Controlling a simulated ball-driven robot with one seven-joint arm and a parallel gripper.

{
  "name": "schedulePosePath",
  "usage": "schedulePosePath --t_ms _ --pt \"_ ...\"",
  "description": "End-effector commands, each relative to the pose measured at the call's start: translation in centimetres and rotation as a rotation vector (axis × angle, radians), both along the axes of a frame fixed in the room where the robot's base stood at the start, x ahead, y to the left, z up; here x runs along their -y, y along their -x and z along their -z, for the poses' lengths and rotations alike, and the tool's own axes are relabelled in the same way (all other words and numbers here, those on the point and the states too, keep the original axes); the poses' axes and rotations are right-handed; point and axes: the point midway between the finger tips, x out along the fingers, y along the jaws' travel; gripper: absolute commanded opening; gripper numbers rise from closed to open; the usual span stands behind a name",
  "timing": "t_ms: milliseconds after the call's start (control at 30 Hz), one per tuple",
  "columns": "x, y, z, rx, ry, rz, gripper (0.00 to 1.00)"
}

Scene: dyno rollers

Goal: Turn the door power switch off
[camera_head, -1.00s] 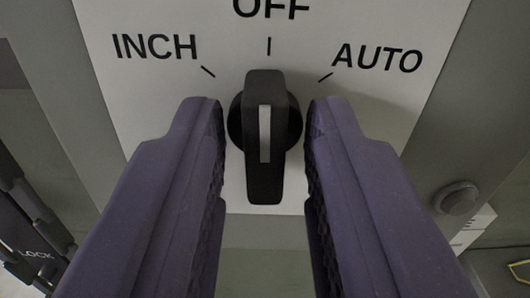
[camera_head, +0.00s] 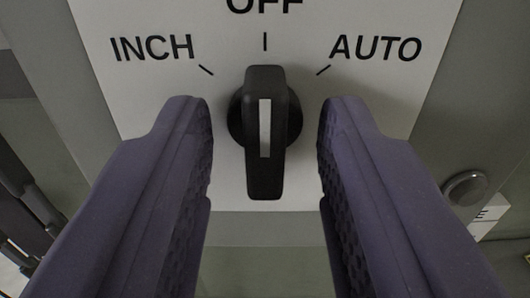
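The door power switch (camera_head: 265,180) is a black rotary knob with a white pointer line, in the middle of the head camera view. It sits on a white plate (camera_head: 120,85) marked INCH at left, OFF at top and AUTO at right. The pointer is upright, in line with the OFF mark. My gripper (camera_head: 265,115) is open, with one purple finger on each side of the knob. A gap shows between the knob and each finger, so neither appears to touch it.
A grey panel surrounds the white plate. Dark parts show at the lower left edge.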

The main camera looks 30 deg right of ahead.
Motion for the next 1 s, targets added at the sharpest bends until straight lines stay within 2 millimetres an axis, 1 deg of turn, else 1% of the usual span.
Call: schedulePosePath --t_ms 133,333,400,500,933,1000 --pt "-0.9 1.5 -0.2 0.0 0.0 -0.001 0.38" --pt "-2.9 4.7 -0.2 0.0 0.0 0.0 0.38" --pt "-3.4 5.6 -0.1 -0.001 -0.001 0.0 0.38" --pt "-3.9 6.3 0.0 -0.002 -0.001 0.0 0.38" --pt "-4.0 6.6 0.0 -0.001 -0.001 0.0 0.38" --pt "-4.3 6.3 -0.3 -0.001 0.0 -0.006 0.38"
